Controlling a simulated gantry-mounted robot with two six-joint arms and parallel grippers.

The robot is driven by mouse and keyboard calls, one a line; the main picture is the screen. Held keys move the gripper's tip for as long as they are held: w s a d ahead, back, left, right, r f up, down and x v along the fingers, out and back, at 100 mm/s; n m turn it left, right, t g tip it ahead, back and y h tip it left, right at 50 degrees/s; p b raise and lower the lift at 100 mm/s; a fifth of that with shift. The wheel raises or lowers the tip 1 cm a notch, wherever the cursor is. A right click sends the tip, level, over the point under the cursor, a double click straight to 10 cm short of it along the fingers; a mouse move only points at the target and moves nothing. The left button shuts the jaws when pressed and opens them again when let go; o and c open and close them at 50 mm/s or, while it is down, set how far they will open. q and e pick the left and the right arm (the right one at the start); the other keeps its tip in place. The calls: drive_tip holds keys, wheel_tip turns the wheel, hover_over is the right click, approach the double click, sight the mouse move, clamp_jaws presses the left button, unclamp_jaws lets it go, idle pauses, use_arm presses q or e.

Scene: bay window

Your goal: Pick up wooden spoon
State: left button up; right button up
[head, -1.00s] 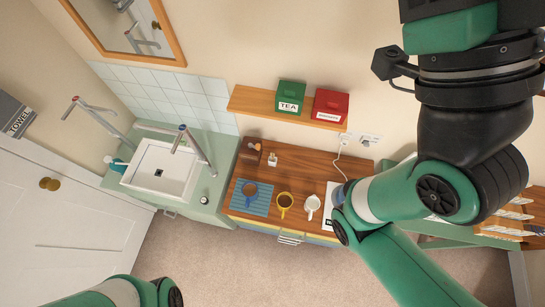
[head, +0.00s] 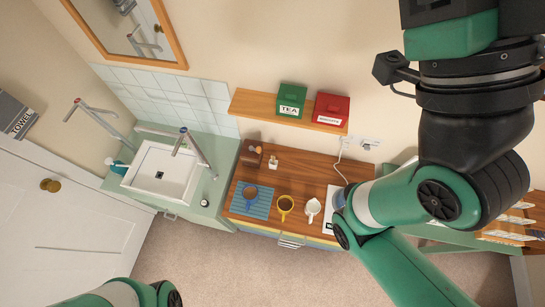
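No wooden spoon can be made out for certain in the head view. A small brown wooden holder (head: 251,154) stands at the back left of the wooden counter, with a small brown shape at its top too small to identify. My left arm shows only in part at the bottom left edge, and its gripper is out of frame. My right arm fills the right side, and its gripper is not visible. The arm hides the right part of the counter.
A shelf (head: 254,105) with a green tea tin (head: 292,98) and red tin (head: 331,108) hangs above. A sink (head: 171,172) is left.

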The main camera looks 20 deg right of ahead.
idle(0.4)
drive_tip(key=c, duration=0.7)
